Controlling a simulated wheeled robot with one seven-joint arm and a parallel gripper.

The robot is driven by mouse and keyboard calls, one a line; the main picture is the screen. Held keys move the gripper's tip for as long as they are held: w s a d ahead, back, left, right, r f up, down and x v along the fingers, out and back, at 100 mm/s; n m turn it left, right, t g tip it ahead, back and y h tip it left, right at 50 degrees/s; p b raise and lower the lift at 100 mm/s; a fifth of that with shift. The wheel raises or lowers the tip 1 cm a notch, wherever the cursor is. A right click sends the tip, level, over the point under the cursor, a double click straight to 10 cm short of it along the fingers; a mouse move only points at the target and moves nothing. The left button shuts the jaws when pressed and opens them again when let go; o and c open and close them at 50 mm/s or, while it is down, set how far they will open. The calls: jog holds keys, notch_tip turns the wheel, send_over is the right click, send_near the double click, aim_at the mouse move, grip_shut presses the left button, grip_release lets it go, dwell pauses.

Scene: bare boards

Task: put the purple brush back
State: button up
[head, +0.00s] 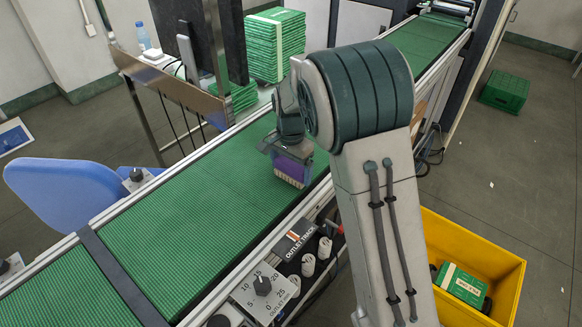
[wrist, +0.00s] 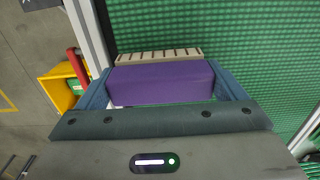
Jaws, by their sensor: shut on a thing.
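The purple brush (head: 293,166) is in my gripper (head: 279,149), over the green conveyor belt (head: 190,226) near its right edge in the head view. In the wrist view, the brush's purple block (wrist: 160,83) sits between the two blue fingers of my gripper (wrist: 165,88), with the pale bristle edge (wrist: 158,56) beyond it. My gripper is shut on the brush. The bristles point down towards the belt. I cannot tell whether they touch it.
A yellow bin (head: 505,285) with a green box (head: 461,285) in it stands right of my arm. The belt surface is mostly clear.

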aim_at(291, 165)
jog(key=shift+f, duration=0.25)
jog(key=o, duration=0.8)
notch_tip(291, 165, up, 12)
jog(key=s+d+r+n+t, duration=0.1)
jog(key=s+d+r+n, duration=0.25)
jog(key=s+d, duration=0.65)
jog(key=shift+s+d+f+n+t, duration=0.35)
jog(key=shift+s+d+f+n, duration=0.5)
jog(key=shift+s, duration=1.7)
jog(key=shift+s+d+f+n+t, duration=0.4)
jog(key=shift+s+d, duration=0.75)
jog(key=shift+s, duration=1.4)
jog(key=shift+s+d+f+n+t, duration=0.35)
jog(key=shift+s+d+n, duration=0.55)
jog(key=shift+s, duration=1.65)
